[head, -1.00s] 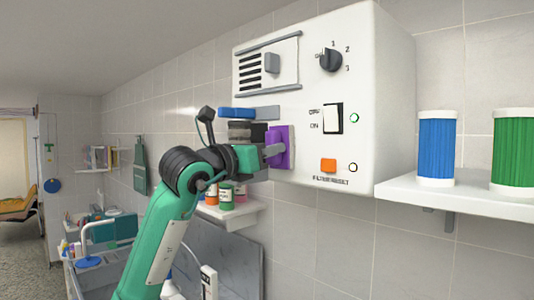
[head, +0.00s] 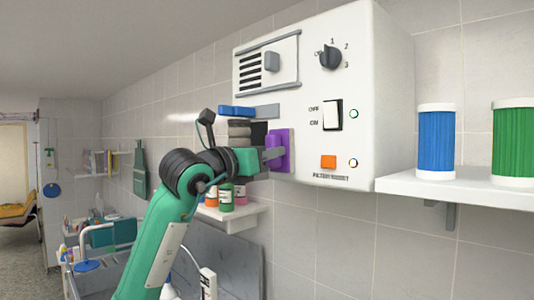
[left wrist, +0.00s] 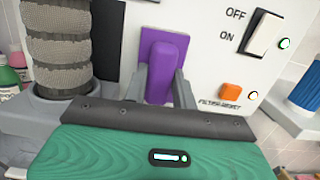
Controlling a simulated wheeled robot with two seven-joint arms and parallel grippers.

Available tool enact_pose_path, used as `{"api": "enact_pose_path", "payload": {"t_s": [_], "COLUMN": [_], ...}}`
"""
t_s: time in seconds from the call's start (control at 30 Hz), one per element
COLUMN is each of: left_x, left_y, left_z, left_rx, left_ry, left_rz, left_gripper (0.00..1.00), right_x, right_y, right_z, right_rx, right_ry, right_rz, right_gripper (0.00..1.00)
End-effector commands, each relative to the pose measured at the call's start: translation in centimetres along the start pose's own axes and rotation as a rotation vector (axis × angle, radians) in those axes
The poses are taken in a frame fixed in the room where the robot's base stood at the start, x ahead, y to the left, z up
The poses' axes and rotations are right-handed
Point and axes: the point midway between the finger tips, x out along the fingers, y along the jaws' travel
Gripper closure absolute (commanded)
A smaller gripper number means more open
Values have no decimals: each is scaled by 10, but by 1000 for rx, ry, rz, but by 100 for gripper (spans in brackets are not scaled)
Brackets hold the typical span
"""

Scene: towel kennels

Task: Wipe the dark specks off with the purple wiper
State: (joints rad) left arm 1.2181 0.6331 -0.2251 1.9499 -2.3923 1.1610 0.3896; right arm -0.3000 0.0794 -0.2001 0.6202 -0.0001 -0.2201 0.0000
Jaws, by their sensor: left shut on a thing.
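The purple wiper (head: 279,140) is a block with a handle, held upright at the lower left of the white cabinet's front panel (head: 300,115). It also shows in the left wrist view (left wrist: 165,52), flat to the panel; I cannot tell if it touches. My left gripper (head: 270,153) is shut on the wiper's handle, and both fingers show beside it in the left wrist view (left wrist: 161,86). I can make out no dark specks on the panel; the wiper and gripper hide part of it. My right gripper is not in view.
The panel carries a dial (head: 331,57), a rocker switch (head: 333,114), an orange button (head: 328,162) and a slotted vent with a grey knob (head: 272,61). A shelf (head: 480,190) at right holds blue (head: 436,140) and green (head: 514,140) cylinders. Small bottles (head: 226,196) stand below left.

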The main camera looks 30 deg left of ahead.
Motion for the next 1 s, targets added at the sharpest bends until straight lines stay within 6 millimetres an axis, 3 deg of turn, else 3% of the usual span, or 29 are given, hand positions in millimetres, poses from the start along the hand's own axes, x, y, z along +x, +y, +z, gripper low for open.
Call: {"api": "enact_pose_path", "payload": {"t_s": [0.1, 0.3, 1.0], "left_x": [-2, -5, 2], "left_y": [0, 1, 0], "left_z": [-16, -27, 11], "left_rx": [0, 0, 0], "left_ry": [2, 1, 1], "left_rz": [0, 0, 0], "left_gripper": [91, 91, 91], "right_x": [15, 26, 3], "right_y": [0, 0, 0], "right_z": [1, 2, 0], "right_rx": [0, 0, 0], "right_ry": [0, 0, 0], "right_rz": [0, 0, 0], "right_gripper": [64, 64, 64]}}
